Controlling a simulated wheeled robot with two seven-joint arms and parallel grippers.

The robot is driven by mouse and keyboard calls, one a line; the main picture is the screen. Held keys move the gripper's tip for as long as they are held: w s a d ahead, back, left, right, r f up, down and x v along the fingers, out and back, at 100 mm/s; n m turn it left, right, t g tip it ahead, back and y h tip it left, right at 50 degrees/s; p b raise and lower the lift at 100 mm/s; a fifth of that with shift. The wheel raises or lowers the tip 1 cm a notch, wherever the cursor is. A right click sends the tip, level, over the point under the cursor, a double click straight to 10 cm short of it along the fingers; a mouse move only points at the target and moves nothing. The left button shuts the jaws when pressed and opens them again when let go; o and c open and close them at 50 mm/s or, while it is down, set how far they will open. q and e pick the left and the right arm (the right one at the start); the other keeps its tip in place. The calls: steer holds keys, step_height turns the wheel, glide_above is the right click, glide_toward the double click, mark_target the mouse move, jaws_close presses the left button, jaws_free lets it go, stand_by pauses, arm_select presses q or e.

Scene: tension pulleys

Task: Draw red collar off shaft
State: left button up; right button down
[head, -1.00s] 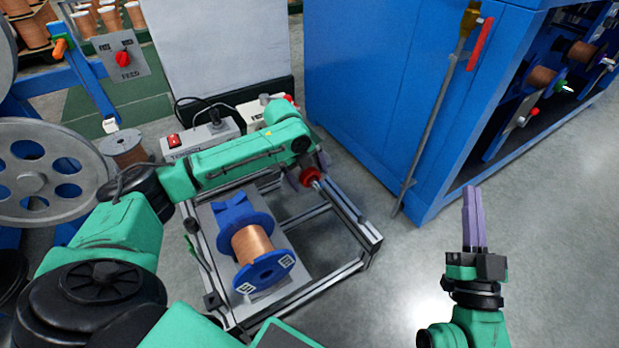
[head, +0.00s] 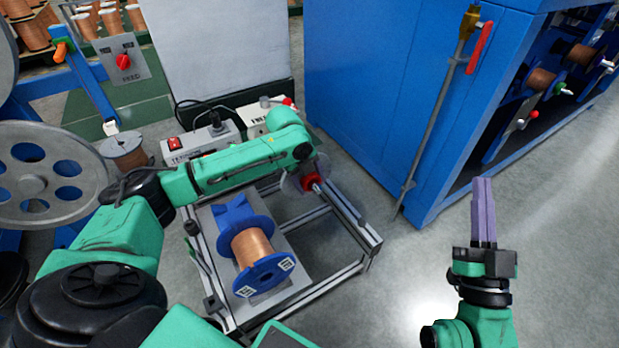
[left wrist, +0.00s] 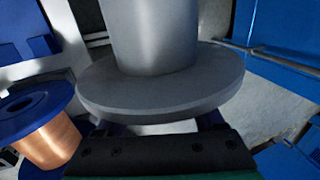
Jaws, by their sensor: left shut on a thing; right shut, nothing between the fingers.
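The red collar (head: 314,183) sits around the shaft (head: 335,202) on the aluminium-profile frame, just below the end of my left arm. My left gripper (head: 308,178) is at the collar and shut on it; the arm link partly hides its fingers. In the left wrist view a grey flanged reel (left wrist: 160,90) fills the middle, with parts of my fingers showing under its rim. The collar is hidden there. My right gripper (head: 484,210) is shut and empty, pointing up over the floor at the right.
A copper-wound spool with blue flanges (head: 252,248) lies on the frame (head: 345,265), left of the collar. Control boxes (head: 200,140) stand behind. A tall blue cabinet (head: 385,100) stands at the right. Open floor lies right of the frame.

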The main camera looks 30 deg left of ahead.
mark_target(316, 186)
arm_select(q)
steer(key=shift+s+d+r+p, duration=0.1)
steer(key=shift+s+d+p, duration=0.05)
steer(key=shift+d+p, duration=0.15)
steer(key=shift+s+d+p, duration=0.3)
steer(key=shift+d+p, duration=0.2)
steer(key=shift+p, duration=0.1)
steer(key=shift+s+d+p, duration=0.3)
steer(key=shift+d+p, duration=0.2)
steer(key=shift+p, duration=0.1)
steer(key=shift+p, duration=0.75)
